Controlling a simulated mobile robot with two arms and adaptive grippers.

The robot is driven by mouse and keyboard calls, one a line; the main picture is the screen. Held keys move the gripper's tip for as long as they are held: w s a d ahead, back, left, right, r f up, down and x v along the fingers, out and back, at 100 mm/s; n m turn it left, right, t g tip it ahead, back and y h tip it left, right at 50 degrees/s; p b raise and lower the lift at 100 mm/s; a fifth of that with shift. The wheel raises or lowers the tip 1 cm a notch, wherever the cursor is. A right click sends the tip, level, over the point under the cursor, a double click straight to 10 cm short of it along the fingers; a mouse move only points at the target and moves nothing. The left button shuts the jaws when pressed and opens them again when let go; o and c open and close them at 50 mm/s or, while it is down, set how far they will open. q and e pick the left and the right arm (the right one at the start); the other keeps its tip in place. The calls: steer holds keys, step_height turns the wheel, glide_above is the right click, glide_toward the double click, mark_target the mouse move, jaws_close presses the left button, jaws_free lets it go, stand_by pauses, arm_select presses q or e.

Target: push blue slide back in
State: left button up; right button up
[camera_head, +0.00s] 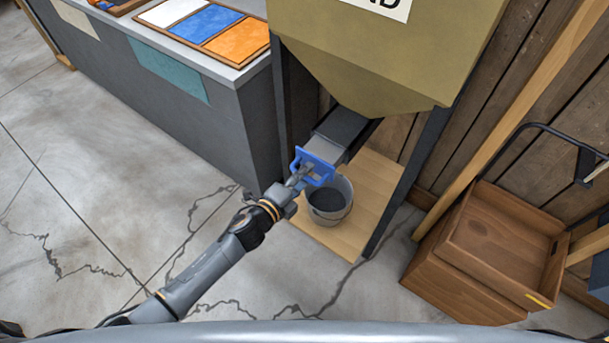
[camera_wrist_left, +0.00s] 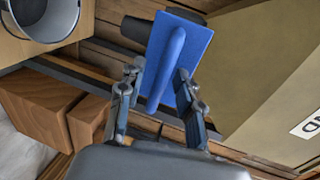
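The blue slide (camera_head: 323,164) is a flat blue plate with a raised grip bar, at the front of a grey chute (camera_head: 327,147) below the olive hopper (camera_head: 385,60). A length of grey shows between the plate and the dark housing (camera_head: 343,125). My left gripper (camera_head: 302,173) is at the plate's front. In the left wrist view the blue slide (camera_wrist_left: 188,62) fills the space ahead, and my left gripper (camera_wrist_left: 160,75) is open, with one finger on each side of the bar and gaps visible. My right gripper is not in view.
A grey bucket (camera_head: 331,214) with dark contents stands below the slide on a wooden board (camera_head: 366,188). A dark post (camera_head: 408,180) rises on the right. Wooden crates (camera_head: 490,250) stand further right, a grey counter (camera_head: 185,110) left. The floor in front is clear.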

arm_select(q)
jaws_close()
steer(key=shift+w+d, duration=0.1)
steer(key=shift+w, duration=0.05)
